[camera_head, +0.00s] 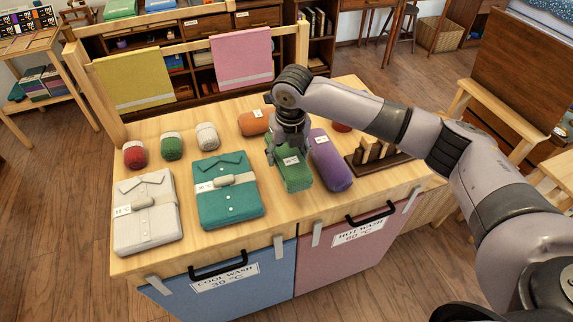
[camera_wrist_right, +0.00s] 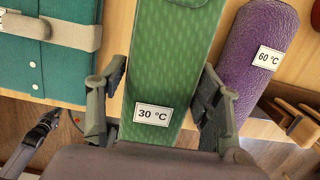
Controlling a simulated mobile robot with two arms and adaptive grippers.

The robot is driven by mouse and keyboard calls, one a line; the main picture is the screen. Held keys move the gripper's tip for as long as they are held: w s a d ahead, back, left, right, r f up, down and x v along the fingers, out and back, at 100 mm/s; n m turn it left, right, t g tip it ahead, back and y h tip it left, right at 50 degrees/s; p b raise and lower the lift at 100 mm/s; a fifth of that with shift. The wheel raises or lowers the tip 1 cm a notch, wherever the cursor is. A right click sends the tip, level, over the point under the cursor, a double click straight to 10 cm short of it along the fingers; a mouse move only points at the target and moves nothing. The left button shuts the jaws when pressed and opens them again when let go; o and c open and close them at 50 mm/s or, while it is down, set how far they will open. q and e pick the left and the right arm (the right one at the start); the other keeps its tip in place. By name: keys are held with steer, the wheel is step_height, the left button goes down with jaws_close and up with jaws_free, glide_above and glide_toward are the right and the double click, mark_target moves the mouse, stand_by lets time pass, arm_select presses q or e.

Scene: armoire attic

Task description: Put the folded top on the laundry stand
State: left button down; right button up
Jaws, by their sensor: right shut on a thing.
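A white folded top (camera_head: 147,214) and a teal folded top (camera_head: 228,190) lie flat, side by side, on the wooden laundry stand (camera_head: 193,256). Each has a collar, buttons and a pale band. The teal one's edge also shows in the right wrist view (camera_wrist_right: 36,65). My right gripper (camera_head: 288,158) points down over a long green bundle (camera_head: 296,178) labelled 30 °C. The bundle sits on or just above the stand top.
A purple roll (camera_head: 329,162) labelled 60 °C lies close right of the bundle. A dark wooden rack (camera_head: 378,163) stands beyond it. Small rolls, including a red one (camera_head: 134,154), line the back left. Yellow (camera_head: 132,82) and pink (camera_head: 242,58) cloths hang on the rear rail.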

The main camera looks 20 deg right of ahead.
mark_target(289, 158)
steer(key=shift+f, duration=0.55)
step_height(289, 158, down, 4)
steer(key=shift+r, duration=0.25)
steer(key=shift+f, duration=0.2)
arm_select(q)
steer(key=shift+w+r, duration=0.15)
steer(key=shift+w, duration=0.2)
arm_select(e)
steer(key=o, duration=1.2)
steer(key=shift+f, duration=0.1)
steer(key=shift+o, duration=0.2)
arm_select(q)
steer(key=shift+w, duration=0.1)
steer(key=shift+w+f, duration=0.1)
steer(key=shift+f, duration=0.1)
arm_select(e)
steer(key=r, duration=0.4)
steer(key=s+r, duration=0.1)
steer(key=r, duration=0.7)
steer(key=shift+s+r, duration=0.1)
steer(key=shift+s, duration=0.3)
arm_select(q)
steer(key=shift+d, duration=0.1)
